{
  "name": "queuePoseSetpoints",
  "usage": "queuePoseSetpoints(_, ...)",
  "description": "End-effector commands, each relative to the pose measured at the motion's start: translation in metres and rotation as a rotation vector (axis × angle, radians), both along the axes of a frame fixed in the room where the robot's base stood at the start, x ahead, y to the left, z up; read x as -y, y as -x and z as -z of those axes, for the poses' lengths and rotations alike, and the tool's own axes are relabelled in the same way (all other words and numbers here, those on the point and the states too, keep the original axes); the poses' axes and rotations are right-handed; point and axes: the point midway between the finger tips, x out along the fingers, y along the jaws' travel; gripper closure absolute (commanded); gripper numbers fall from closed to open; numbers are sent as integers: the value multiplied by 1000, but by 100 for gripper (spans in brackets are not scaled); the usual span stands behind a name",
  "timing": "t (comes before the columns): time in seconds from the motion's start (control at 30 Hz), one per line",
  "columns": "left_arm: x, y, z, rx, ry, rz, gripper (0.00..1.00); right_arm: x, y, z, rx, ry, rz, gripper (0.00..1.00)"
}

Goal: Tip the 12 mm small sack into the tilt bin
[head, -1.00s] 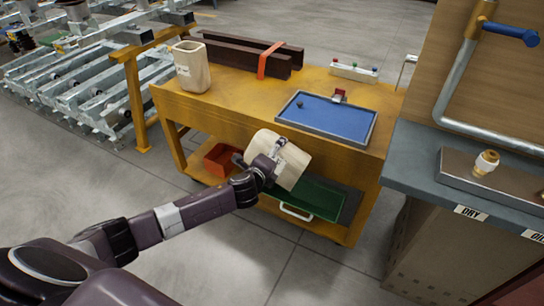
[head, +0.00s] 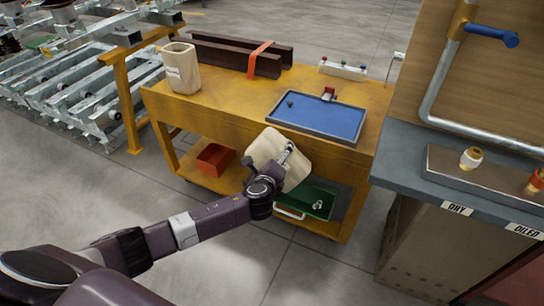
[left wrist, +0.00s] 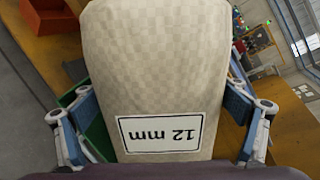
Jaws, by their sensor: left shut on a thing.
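The 12 mm small sack (head: 268,151) is pale cloth, and its "12 mm" label shows upside down in the left wrist view (left wrist: 162,134). My left gripper (head: 284,160) is shut on it, with a finger on each side in the left wrist view. The sack is tilted in the air at the yellow bench's front, above and partly in front of a green bin (head: 297,194) with a white handle. This bin, seemingly the tilt bin, sits on the lower shelf. A small shiny thing (head: 318,205) shows in it. The sack's mouth is hard to make out. My right gripper is not in view.
Another pale sack (head: 181,67) stands on the yellow bench (head: 225,100). A blue tray (head: 325,119) and brown beams (head: 225,54) with an orange strap lie there too. A red bin (head: 214,159) is on the lower shelf. A grey counter (head: 405,160) stands at the right.

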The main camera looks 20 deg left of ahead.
Motion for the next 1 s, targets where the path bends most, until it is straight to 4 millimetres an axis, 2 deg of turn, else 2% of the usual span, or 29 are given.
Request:
queuePoseSetpoints(0.4,22,1,-3,6,-158,1,36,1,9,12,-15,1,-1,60)
queuePoseSetpoints(1.0,47,1,-7,13,-352,0,36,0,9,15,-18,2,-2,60)
